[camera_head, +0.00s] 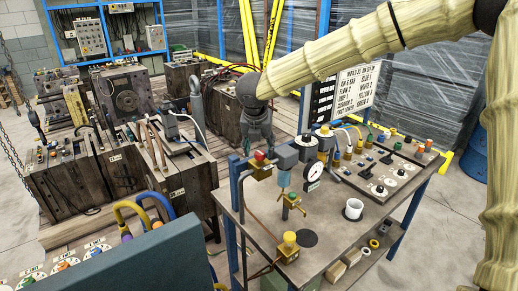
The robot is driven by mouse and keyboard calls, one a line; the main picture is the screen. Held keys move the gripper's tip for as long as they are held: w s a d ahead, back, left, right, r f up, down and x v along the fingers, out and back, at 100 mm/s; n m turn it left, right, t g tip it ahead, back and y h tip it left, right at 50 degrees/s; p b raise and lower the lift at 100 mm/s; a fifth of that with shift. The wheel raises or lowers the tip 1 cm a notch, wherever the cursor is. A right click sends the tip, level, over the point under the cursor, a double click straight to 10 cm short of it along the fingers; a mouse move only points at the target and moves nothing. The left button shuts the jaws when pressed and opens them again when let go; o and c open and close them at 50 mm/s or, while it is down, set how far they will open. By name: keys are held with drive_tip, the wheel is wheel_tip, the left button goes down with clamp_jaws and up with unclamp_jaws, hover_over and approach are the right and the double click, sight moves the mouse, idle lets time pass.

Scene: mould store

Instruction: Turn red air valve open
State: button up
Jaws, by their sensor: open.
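A small red valve knob (260,155) sits on a brass-coloured fitting at the top left of the bench (328,226). I take it to be the red air valve; whether it is turned open is too small to tell. My gripper (258,144) points down and is open, just above or behind the red knob. I cannot tell whether the fingers touch it. The fingertips are partly hidden by the valve.
A round gauge (314,170), a grey block (306,147), a green-topped valve (293,197) and a yellow knob (290,237) stand close by. A white cup (353,208) is on the bench. A sign board (355,87) stands behind. Heavy moulds (125,95) fill the left.

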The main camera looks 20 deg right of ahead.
drive_tip(key=shift+w+d+f, duration=0.1)
drive_tip(key=shift+w+f, duration=0.45)
drive_tip(key=shift+f, duration=0.1)
drive_tip(key=shift+d+f, duration=0.1)
drive_tip(key=shift+f, duration=0.1)
drive_tip(key=shift+s, duration=0.2)
drive_tip(key=shift+s+d+r, duration=0.1)
drive_tip(key=shift+s+r, duration=0.15)
drive_tip(key=shift+s, duration=0.4)
drive_tip(key=shift+w+f, duration=0.45)
drive_tip(key=shift+w, duration=0.1)
drive_tip(key=shift+w+f, duration=0.1)
drive_tip(key=shift+w, duration=0.1)
drive_tip(key=shift+c, duration=1.3)
drive_tip(key=shift+s+r, duration=0.2)
drive_tip(key=shift+s, duration=0.1)
drive_tip(key=c, duration=0.7)
